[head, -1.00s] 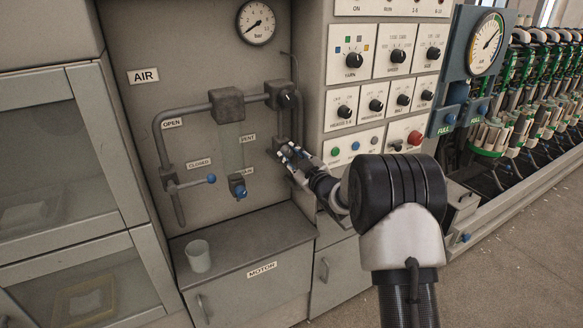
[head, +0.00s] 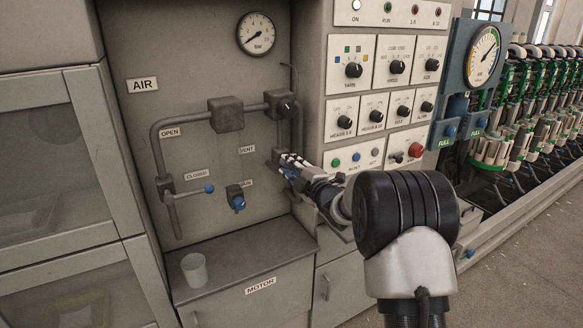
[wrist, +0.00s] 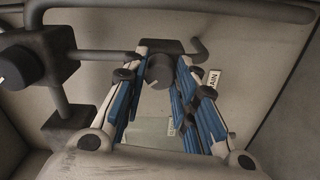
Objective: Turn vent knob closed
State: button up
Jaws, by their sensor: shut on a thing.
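The vent knob (wrist: 159,71) is a dark round knob between my fingers in the wrist view. In the head view my fingers mostly hide it, to the right of the VENT label (head: 246,149). My gripper (head: 284,160) reaches in from the right at the pipework beside the control panel. In the wrist view its blue-padded fingers (wrist: 158,88) stand on both sides of the knob, shut on it. The knob's pointer direction cannot be made out.
A grey pipe with an upper regulator block (head: 226,114) and a blue-tipped lever (head: 187,193) stands to the left. A blue drain knob (head: 238,201) is below. A cup (head: 194,270) sits on the motor cabinet top (head: 240,259). The control panel (head: 377,90) is close on the right.

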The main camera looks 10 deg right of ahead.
jog(key=shift+n, duration=0.6)
jog(key=o, duration=1)
jog(key=shift+o, duration=0.2)
jog(key=v, duration=1.2)
jog(key=shift+r, duration=0.15)
